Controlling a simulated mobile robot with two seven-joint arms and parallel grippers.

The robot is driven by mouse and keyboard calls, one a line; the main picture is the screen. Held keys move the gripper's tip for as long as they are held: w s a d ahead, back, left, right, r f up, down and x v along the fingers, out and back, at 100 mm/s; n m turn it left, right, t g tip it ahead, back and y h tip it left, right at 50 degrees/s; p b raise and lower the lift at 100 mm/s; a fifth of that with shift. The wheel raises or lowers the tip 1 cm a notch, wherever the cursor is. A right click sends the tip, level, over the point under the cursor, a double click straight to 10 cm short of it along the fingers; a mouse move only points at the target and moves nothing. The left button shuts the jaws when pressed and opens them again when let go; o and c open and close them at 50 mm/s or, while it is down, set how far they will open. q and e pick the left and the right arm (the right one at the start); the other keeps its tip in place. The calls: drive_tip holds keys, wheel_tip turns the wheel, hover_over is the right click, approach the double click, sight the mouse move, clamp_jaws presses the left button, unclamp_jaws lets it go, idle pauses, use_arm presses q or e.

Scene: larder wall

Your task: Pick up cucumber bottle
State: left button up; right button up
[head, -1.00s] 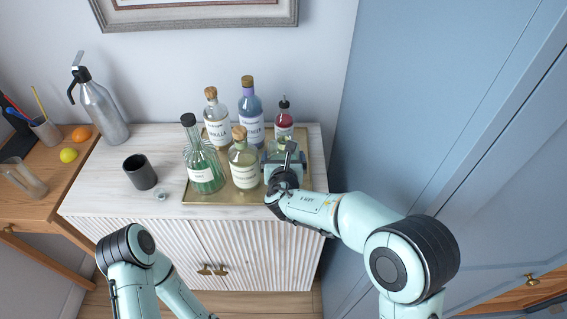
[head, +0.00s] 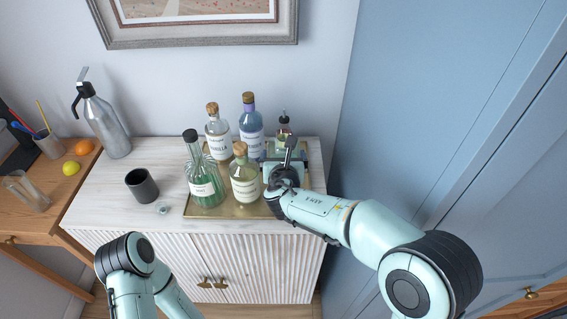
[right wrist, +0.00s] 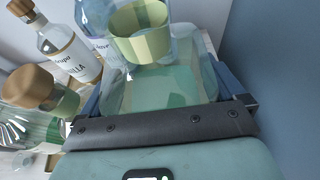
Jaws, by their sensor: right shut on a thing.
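My right gripper (head: 284,170) is at the right side of the gold tray (head: 232,211), shut on a clear bottle of pale green liquid, the cucumber bottle. The bottle fills the space between the fingers in the right wrist view (right wrist: 160,92). In the head view the gripper hides most of it, and its label cannot be read. My left gripper is out of view; only that arm shows at lower left.
Close left on the tray stand a corked pale bottle (head: 245,183), a green bottle (head: 205,188), a vanilla bottle (head: 217,140) and a lavender bottle (head: 251,124). A dark cup (head: 142,186) stands farther left. A blue cabinet (head: 430,120) bounds the right side.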

wheel_tip(320, 180, up, 10)
drive_tip(key=p, duration=0.2)
drive_tip(key=shift+r+p, duration=0.1)
drive_tip(key=shift+p, duration=0.25)
drive_tip(key=shift+r+p, duration=0.45)
drive_tip(key=shift+r, duration=1.1)
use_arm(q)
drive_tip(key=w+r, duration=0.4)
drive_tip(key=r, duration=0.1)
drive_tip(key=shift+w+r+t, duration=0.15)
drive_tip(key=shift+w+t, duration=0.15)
use_arm(e)
drive_tip(key=shift+r, duration=0.1)
